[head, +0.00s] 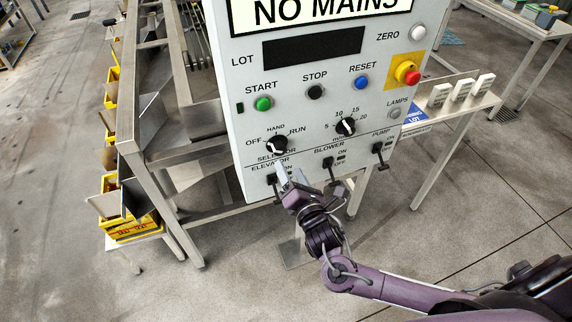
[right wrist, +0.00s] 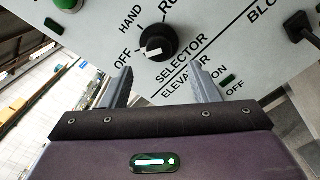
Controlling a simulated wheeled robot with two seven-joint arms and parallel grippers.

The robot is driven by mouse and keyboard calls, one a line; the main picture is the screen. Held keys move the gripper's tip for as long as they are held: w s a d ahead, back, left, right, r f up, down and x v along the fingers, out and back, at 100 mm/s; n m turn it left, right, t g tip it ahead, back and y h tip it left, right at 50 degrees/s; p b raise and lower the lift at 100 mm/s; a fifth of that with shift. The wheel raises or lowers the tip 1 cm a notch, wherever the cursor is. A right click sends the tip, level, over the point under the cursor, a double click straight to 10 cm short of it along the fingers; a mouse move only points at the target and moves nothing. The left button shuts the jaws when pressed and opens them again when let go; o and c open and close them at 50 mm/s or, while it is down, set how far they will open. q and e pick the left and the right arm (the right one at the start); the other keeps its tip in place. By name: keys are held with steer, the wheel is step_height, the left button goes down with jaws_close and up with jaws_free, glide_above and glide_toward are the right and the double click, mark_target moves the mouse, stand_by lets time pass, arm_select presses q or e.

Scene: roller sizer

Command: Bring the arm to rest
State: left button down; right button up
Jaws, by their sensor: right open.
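My right gripper (head: 281,172) is in front of the lower left of the grey control panel (head: 310,120), just below the black selector knob (head: 277,145). In the right wrist view its two fingers (right wrist: 160,75) are apart with nothing between them. The selector knob (right wrist: 158,42) is just beyond the fingertips, with a visible gap. Its white mark appears to point toward OFF. The elevator switch (head: 271,180) is beside my fingers and partly hidden. My right arm reaches in from the lower right. My left gripper is not in view.
The blower switch (head: 330,166) and pump switch (head: 380,152) are close to the right of my gripper. A steel frame (head: 160,180) stands left of the panel, with yellow bins (head: 130,222) beyond. A small shelf with white blocks (head: 462,90) is at right. Floor is open below right.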

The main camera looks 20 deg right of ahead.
steer(key=shift+s, duration=0.3)
steer(key=s+d+f+m+g+h+b, duration=0.1)
steer(key=d+f+m+g, duration=0.2)
steer(key=f, duration=0.7)
steer(key=s+d+f+m+g+h+b, duration=0.1)
steer(key=d+f+m, duration=0.25)
steer(key=f, duration=0.65)
steer(key=s+d+f+m+g+b, duration=0.1)
steer(key=s+d+f+m+g, duration=0.15)
steer(key=s+f+m, duration=0.4)
steer(key=s+d+f+m+g, duration=0.1)
steer(key=s+f+g, duration=0.2)
steer(key=f, duration=0.7)
steer(key=s+a+f+m+g, duration=0.1)
steer(key=s+f, duration=0.4)
steer(key=s, duration=0.5)
steer(key=s+a+f+m+g+y+b, duration=0.1)
steer(key=s+f+m+g, duration=0.3)
steer(key=s, duration=0.6)
steer(key=s+a+f+m+g, duration=0.2)
steer(key=s+f+m, duration=0.4)
steer(key=s+f, duration=0.2)
steer(key=shift+s+a+f+b, duration=0.15)
steer(key=shift+s+a+b, duration=0.25)
steer(key=shift+s, duration=0.7)
steer(key=shift+g, duration=0.25)
